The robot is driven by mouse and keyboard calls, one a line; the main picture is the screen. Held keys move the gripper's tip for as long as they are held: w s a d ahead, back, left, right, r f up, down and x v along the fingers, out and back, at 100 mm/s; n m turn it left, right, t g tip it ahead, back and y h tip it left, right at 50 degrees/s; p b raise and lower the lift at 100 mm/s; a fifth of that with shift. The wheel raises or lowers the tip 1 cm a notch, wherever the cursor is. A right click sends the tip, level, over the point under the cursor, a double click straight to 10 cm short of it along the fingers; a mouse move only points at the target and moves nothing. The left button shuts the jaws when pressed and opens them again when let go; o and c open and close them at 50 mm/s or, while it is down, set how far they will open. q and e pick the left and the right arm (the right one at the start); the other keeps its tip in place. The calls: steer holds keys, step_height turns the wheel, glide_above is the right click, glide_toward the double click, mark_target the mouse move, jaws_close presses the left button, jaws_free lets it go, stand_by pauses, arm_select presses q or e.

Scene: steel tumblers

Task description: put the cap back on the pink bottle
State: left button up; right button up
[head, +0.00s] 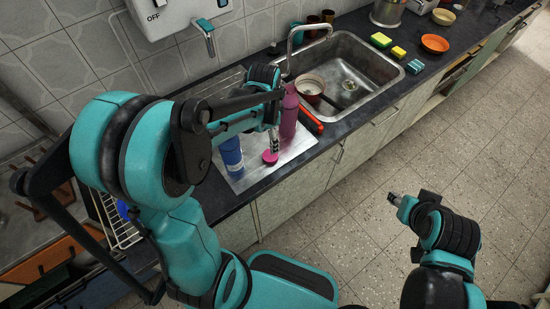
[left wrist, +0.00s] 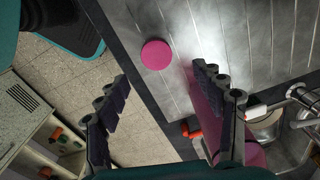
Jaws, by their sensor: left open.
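The pink bottle (head: 288,118) stands upright on the steel drainboard beside the sink. It also shows in the left wrist view (left wrist: 207,108), partly hidden behind a finger. The round pink cap (head: 270,157) lies on the drainboard near the counter's front edge, apart from the bottle; the left wrist view shows it as a flat pink disc (left wrist: 156,54). My left gripper (head: 272,138) is open and empty above the cap, close beside the bottle. Its spread fingers (left wrist: 166,88) show in the wrist view. My right gripper (head: 396,199) is over the floor; its jaws are unclear.
A blue cup or bottle (head: 231,154) stands left of the cap. A red object (head: 311,120) lies right of the bottle. The sink (head: 365,66) holds a pot (head: 310,88). Sponges (head: 381,40) and an orange bowl (head: 434,44) sit beyond it. The floor in front is clear.

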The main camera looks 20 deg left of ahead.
mark_target(270, 155)
arm_select(q)
steer(key=shift+w+f+m, duration=0.3)
steer(key=shift+f, duration=0.5)
steer(key=shift+d+f+b, duration=0.1)
steer(key=shift+f+b, duration=0.5)
steer(key=shift+f, duration=0.7)
steer(key=f+b, duration=0.1)
steer(key=f, duration=0.1)
steer(key=f+b, duration=0.2)
steer(key=f, duration=0.1)
steer(key=shift+s+d+f, duration=0.15)
steer(key=shift+s+d, duration=0.05)
steer(key=c, duration=0.8)
